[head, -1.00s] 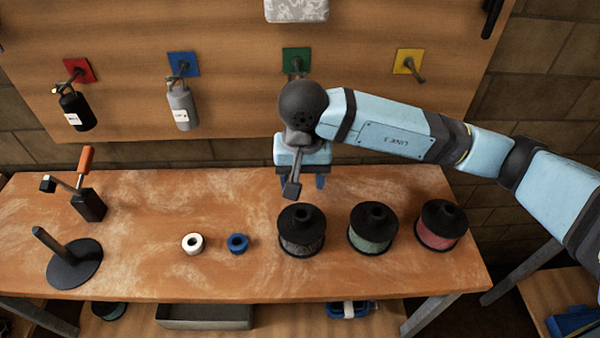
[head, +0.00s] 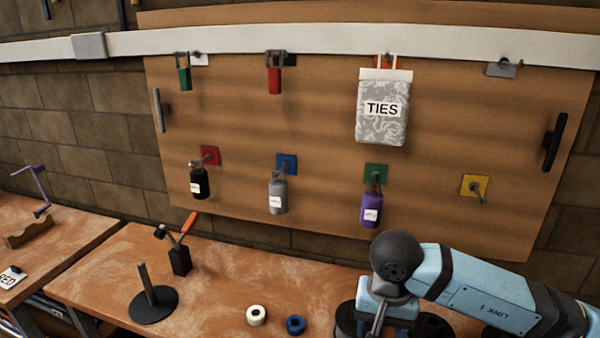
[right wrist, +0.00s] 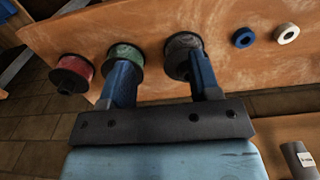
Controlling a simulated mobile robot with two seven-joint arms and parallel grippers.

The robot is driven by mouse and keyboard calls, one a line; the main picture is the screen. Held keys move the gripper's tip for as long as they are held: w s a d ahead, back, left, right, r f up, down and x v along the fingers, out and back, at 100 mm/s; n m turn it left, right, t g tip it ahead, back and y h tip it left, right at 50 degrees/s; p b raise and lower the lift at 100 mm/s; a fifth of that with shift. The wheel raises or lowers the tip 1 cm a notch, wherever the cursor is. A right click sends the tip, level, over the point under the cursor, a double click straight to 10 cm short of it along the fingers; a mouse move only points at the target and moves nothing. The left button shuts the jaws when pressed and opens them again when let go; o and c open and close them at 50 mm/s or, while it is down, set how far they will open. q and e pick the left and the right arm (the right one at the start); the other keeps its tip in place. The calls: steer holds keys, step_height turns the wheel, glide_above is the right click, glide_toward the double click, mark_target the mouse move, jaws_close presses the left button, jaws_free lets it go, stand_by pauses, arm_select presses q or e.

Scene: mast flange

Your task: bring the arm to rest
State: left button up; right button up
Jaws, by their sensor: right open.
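My right arm comes in from the lower right of the head view. Its gripper body (head: 385,300) hangs over the bench in front of the pegboard, hiding much of the spools; the fingers do not show clearly there. In the right wrist view my right gripper (right wrist: 162,78) is open with two blue fingers spread and nothing between them. Its fingertips overlap the green spool (right wrist: 124,55) and grey spool (right wrist: 183,45) in that picture; I cannot tell the height gap. A purple bottle (head: 371,210) hangs on the green-plate hook (head: 376,173), apart from the gripper. My left gripper is not seen.
The workbench (head: 225,290) holds a white ring (head: 256,315), a blue ring (head: 295,324) and a black stand (head: 152,303). A red spool (right wrist: 74,72) is at the wrist view's left. Black (head: 199,182) and grey (head: 278,193) bottles hang on the pegboard (head: 320,150); the yellow-plate hook (head: 475,187) is empty.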

steer(key=s+a+m+g+y+p, duration=0.2)
steer(key=s+a+m+g+y, duration=0.25)
steer(key=s+a+y, duration=0.55)
steer(key=a+r+m+t+y+p, duration=0.2)
steer(key=a+r+m+y, duration=0.4)
steer(key=m+y, duration=0.7)
steer(key=w+d+f+m+t+h+p, duration=0.1)
steer(key=w+d+f+m+t+h, duration=0.2)
steer(key=m+t, duration=0.6)
steer(key=d+f+m+t+h+p, duration=0.15)
steer(key=d+m+t+h, duration=0.3)
steer(key=m, duration=0.85)
steer(key=w+d+f+m+t+h, duration=0.2)
steer(key=d+f+m+t+h, duration=0.3)
steer(key=m, duration=0.6)
arm_select(q)
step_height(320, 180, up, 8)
steer(key=p, duration=0.1)
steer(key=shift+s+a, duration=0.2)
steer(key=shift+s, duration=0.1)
arm_select(e)
steer(key=s+d+f+m+g+h, duration=0.2)
steer(key=s+d+f+m+h, duration=0.1)
steer(key=s+f+m, duration=0.3)
steer(key=s+d+f+m+g+h, duration=0.3)
steer(key=s+d+f+m, duration=0.3)
steer(key=f+m, duration=0.3)
steer(key=shift+s+f+h, duration=0.3)
steer(key=shift+f+h, duration=0.45)
steer(key=shift+f, duration=0.05)
